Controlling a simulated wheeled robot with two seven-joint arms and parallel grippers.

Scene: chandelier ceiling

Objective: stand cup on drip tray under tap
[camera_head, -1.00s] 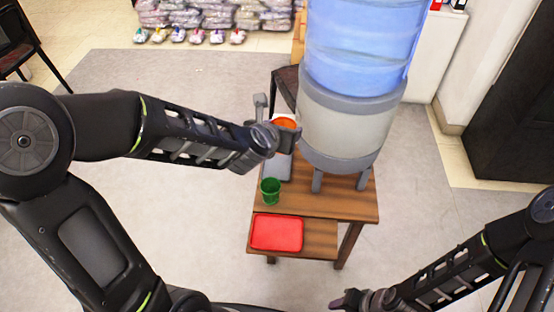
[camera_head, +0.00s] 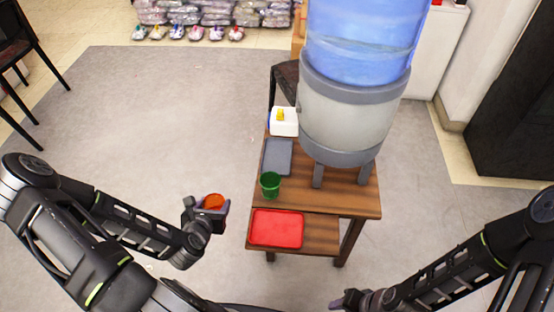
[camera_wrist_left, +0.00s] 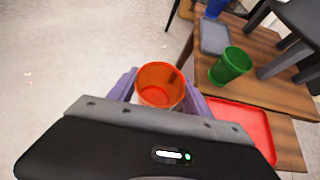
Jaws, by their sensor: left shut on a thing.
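An orange cup (camera_head: 214,202) is held upright between the fingers of my left gripper (camera_head: 208,210), off the left side of the wooden table. The left wrist view shows the cup (camera_wrist_left: 160,85) between the purple fingers. A flat grey tray (camera_head: 278,157), which looks like the drip tray, lies empty on the tabletop, left of the water dispenser (camera_head: 345,115). I cannot make out the tap clearly. A green cup (camera_head: 270,185) stands just in front of the grey tray. My right gripper (camera_head: 345,300) is low at the bottom edge, its jaws unclear.
A red tray (camera_head: 277,229) lies on the lower front part of the wooden table (camera_head: 335,200). A white box with a yellow top piece (camera_head: 284,122) stands behind the grey tray. The floor left of the table is clear. A dark chair stands at the far left.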

